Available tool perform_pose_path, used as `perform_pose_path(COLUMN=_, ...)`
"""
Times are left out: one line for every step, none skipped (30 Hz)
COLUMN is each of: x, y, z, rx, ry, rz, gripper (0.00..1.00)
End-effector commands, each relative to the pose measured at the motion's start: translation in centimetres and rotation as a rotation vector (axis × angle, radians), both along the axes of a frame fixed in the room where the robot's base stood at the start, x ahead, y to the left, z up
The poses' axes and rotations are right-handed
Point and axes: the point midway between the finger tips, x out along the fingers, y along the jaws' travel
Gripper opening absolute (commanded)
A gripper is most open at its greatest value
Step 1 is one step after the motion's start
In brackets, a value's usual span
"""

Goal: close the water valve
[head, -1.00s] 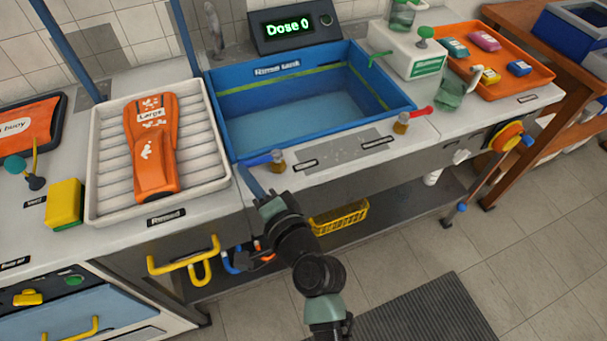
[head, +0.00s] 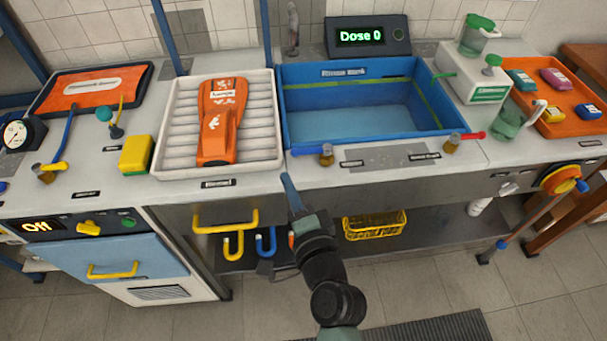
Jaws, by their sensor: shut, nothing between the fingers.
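No readable label marks which valve is the water valve. A brass valve with a blue handle (head: 326,154) sits at the front left of the rinse sink, its handle pointing left along the front rim. A brass valve with a red handle (head: 453,142) sits at the front right, its handle pointing right.
The blue rinse sink (head: 290,118) stands behind the two valves. A white ribbed tray (head: 160,150) with an orange item (head: 217,125) is to its left. A yellow-orange wheel (head: 560,180) is at right.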

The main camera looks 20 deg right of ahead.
Motion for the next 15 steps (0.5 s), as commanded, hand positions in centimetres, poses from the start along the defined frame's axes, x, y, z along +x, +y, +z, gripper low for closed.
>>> perform_pose_path(x=-0.8, y=1.0, z=0.3, rx=0.0, ry=0.003, rz=0.002, gripper=0.0)
perform_pose_path(x=-1.2, y=1.6, z=0.4, rx=0.0, ry=0.003, rz=0.003, gripper=0.0)
perform_pose_path(x=-1.7, y=2.2, z=0.5, rx=0.0, ry=0.002, rz=0.001, gripper=0.0)
perform_pose_path(x=-2.0, y=2.7, z=0.5, rx=0.0, ry=0.003, rz=0.001, gripper=0.0)
perform_pose_path(x=-2.3, y=3.2, z=0.6, rx=0.001, ry=0.003, rz=0.0, gripper=0.0)
perform_pose_path(x=-2.7, y=3.7, z=0.7, rx=0.0, ry=0.002, rz=0.0, gripper=0.0)
perform_pose_path(x=-3.0, y=4.1, z=0.8, rx=0.001, ry=0.002, rz=0.0, gripper=0.0)
perform_pose_path(x=-3.2, y=4.3, z=0.8, rx=0.002, ry=0.003, rz=-0.002, gripper=0.0)
perform_pose_path(x=-3.4, y=4.7, z=0.8, rx=0.001, ry=0.003, rz=-0.003, gripper=0.0)
perform_pose_path(x=-3.6, y=4.9, z=0.9, rx=0.001, ry=0.002, rz=-0.002, gripper=0.0)
perform_pose_path(x=-3.7, y=5.1, z=0.9, rx=0.001, ry=0.002, rz=-0.002, gripper=0.0)
perform_pose_path(x=-3.9, y=5.3, z=0.9, rx=-0.001, ry=0.002, rz=-0.003, gripper=0.0)
perform_pose_path(x=-3.9, y=5.4, z=0.9, rx=0.0, ry=0.002, rz=-0.003, gripper=0.0)
perform_pose_path(x=-4.0, y=5.5, z=0.9, rx=0.0, ry=0.001, rz=-0.004, gripper=0.0)
perform_pose_path(x=-4.0, y=5.5, z=0.9, rx=0.0, ry=0.0, rz=-0.004, gripper=0.0)
